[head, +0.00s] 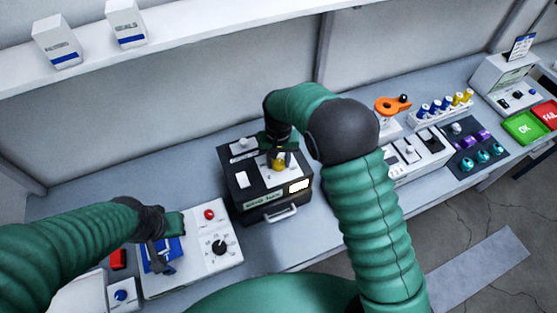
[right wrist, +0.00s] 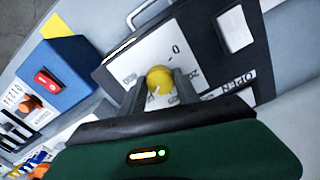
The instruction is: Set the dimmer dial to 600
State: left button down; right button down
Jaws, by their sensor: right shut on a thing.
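The dimmer dial is a yellow knob (head: 279,165) on a white scale plate on top of a black box (head: 268,202). In the right wrist view the knob (right wrist: 159,79) sits between the two fingers of my right gripper (right wrist: 160,90), which is shut on it. A pale pointer mark on the knob faces toward the bottom of that view. A 0 shows on the plate; the other numbers are too small or partly hidden to read surely. My left gripper (head: 163,257) is at a blue part (head: 160,252) on a white panel at left; its jaws are unclear.
The black box has a lit window (head: 299,186), a front handle (head: 282,214) and white switches. The white panel (head: 225,258) with a black dial and red button stands close at its left. More devices (head: 415,150) line the bench at right.

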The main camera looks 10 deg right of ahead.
aim_at(278, 162)
jog(key=shift+w+r+m, duration=0.15)
jog(key=shift+w+m, duration=0.05)
jog(key=shift+m, duration=0.1)
jog(key=c, duration=1.3)
grip_release()
jog(key=o, duration=0.4)
notch_tip(278, 162, up, 16)
jog(key=b, duration=0.3)
jog(key=shift+r, duration=0.25)
jog(key=shift+a, duration=0.1)
